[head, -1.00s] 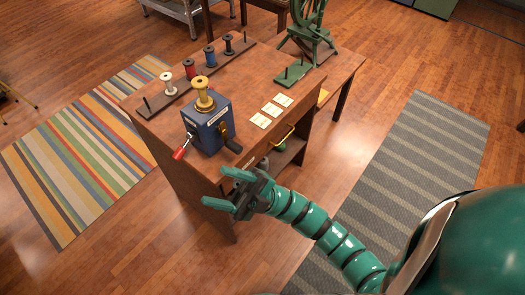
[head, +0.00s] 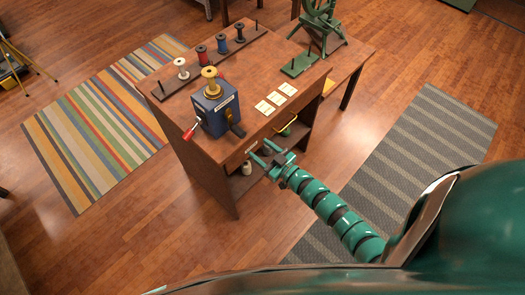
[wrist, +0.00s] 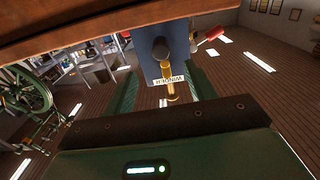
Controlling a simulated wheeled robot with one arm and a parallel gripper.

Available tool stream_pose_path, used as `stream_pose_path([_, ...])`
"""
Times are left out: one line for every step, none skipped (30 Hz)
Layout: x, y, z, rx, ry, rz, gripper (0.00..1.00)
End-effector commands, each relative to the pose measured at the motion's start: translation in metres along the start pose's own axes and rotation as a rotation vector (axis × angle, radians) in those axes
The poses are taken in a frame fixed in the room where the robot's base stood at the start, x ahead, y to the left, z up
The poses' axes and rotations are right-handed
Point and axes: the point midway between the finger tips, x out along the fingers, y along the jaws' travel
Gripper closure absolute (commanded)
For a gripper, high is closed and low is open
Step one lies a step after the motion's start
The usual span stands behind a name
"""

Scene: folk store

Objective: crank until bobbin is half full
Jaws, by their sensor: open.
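The blue winder box (head: 217,113) stands on the near left corner of the wooden table. A yellow bobbin (head: 209,82) sits upright on top of it; how full it is cannot be told. A crank with a red grip (head: 190,131) sticks out at its left, and a dark lever (head: 236,128) at its right. My gripper (head: 262,154) is open and empty by the table's front edge, right of and below the winder, apart from it. In the wrist view, the winder (wrist: 163,62) appears upside down between the fingers, with its red grip (wrist: 210,35) at upper right.
A rack (head: 212,58) with several spools lies along the table's back. Cards (head: 275,98) and a green stand (head: 300,65) are on the right part. A green spinning wheel (head: 320,22) stands behind. A shelf under the tabletop holds a pale spool (head: 246,168).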

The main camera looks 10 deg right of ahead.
Motion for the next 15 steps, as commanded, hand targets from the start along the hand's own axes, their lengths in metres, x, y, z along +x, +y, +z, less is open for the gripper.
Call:
stream_pose_path([0.001,0.001,0.001,0.018,-0.005,0.004,0.45])
stream_pose_path([0.001,0.001,0.001,0.025,-0.004,0.003,0.45])
stream_pose_path([0.003,0.000,0.001,0.029,-0.002,0.002,0.45])
stream_pose_path([0.004,0.000,0.001,0.031,-0.002,0.001,0.45])
stream_pose_path([0.005,0.000,0.001,0.031,-0.001,0.001,0.45])
stream_pose_path([0.008,0.000,0.001,0.030,-0.001,0.000,0.45])
stream_pose_path([0.011,0.000,0.001,0.030,0.000,0.000,0.45])
stream_pose_path([0.013,0.000,0.001,0.029,0.000,0.000,0.45])
stream_pose_path([0.017,0.000,0.000,0.029,0.001,0.000,0.45])
stream_pose_path([0.021,0.000,0.000,0.029,0.002,-0.001,0.45])
stream_pose_path([0.024,-0.001,0.000,0.029,0.003,-0.001,0.45])
stream_pose_path([0.029,-0.001,-0.001,0.028,0.004,-0.002,0.45])
stream_pose_path([0.032,-0.001,-0.001,0.028,0.004,-0.002,0.45])
stream_pose_path([0.035,-0.001,-0.001,0.028,0.004,-0.002,0.45])
stream_pose_path([0.040,-0.001,-0.001,0.028,0.004,-0.002,0.45])
